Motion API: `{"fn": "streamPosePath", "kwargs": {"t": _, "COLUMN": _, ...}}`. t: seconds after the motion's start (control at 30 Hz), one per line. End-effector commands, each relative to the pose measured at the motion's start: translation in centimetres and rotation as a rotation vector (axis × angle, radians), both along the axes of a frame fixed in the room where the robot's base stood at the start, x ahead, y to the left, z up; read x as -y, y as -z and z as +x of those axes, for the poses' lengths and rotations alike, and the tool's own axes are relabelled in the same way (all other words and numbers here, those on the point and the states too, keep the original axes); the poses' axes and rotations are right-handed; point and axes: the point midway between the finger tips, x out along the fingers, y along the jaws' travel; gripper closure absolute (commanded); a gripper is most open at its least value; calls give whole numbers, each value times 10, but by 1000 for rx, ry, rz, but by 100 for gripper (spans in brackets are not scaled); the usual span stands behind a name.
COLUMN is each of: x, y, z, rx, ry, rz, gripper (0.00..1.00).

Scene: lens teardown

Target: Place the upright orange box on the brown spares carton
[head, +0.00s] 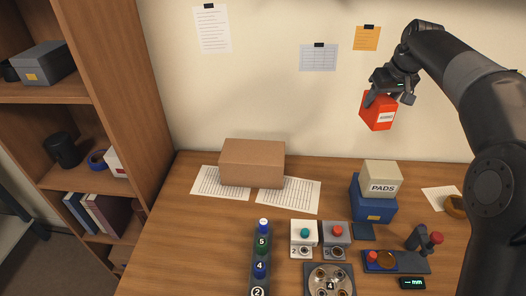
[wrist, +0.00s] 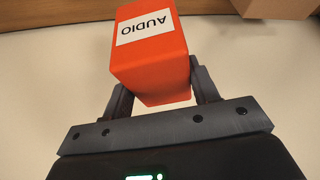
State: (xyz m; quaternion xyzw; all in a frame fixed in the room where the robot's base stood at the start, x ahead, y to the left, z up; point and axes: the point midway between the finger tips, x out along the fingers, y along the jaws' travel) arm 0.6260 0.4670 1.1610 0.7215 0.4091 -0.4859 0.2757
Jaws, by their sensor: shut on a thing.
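The orange box (head: 379,111) has a white label, which reads AUDIO in the wrist view (wrist: 150,57). My gripper (head: 374,99) is shut on it and holds it in the air, in front of the wall and above the table's right side. In the wrist view my gripper's fingers (wrist: 158,86) are on both sides of the box. The box looks tilted in the head view. The brown carton (head: 252,163) stands on the table at the back left, apart from and lower than the box. Its top is bare. A corner of a brown carton (wrist: 275,8) shows at the wrist view's top right.
A cream PADS box (head: 382,178) sits on a blue box (head: 372,201) below my gripper. Papers (head: 289,194) lie by the carton. A numbered rack (head: 261,258), small switch boxes (head: 304,236) and a round plate (head: 329,280) stand in front. A shelf (head: 100,90) rises at left.

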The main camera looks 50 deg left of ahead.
Motion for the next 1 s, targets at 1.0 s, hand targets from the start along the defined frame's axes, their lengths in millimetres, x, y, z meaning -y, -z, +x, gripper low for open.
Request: {"fn": "streamPosePath", "kwargs": {"t": 1.0, "x": -138, "y": 51, "z": -178, "rx": 3, "ry": -147, "rz": 6, "gripper": 74}}
